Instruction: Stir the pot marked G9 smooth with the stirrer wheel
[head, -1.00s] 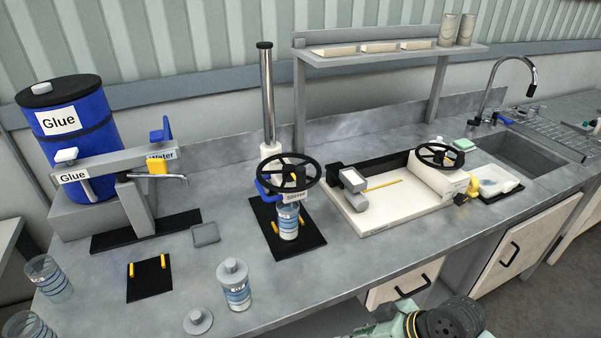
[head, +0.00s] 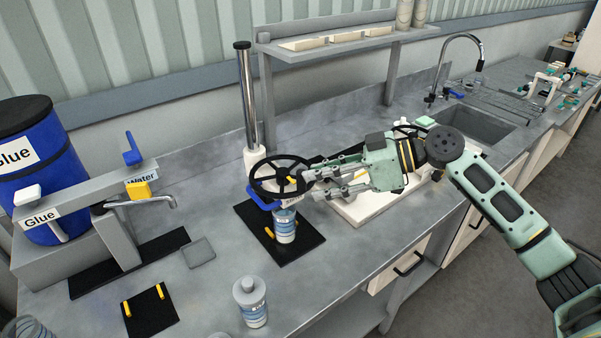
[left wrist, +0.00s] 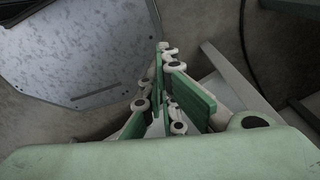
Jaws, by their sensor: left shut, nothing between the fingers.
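The black stirrer wheel (head: 268,163) is on the stirrer, in the middle of the head view. A clear pot with a blue-and-white label (head: 285,227) stands upright under it on a black base plate (head: 312,236); its marking is too small to read. My right gripper (head: 311,186) reaches in from the right. Its fingers are parted at the right rim of the wheel; I cannot tell whether they touch it. My left gripper shows only in the left wrist view (left wrist: 166,62), shut and empty, away from the pot.
A lidded grey bottle-like pot (head: 251,302) stands near the front edge. A glue and water dispenser (head: 95,190) and a blue glue drum (head: 45,165) are at the left. The sink (head: 475,130) is farther right.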

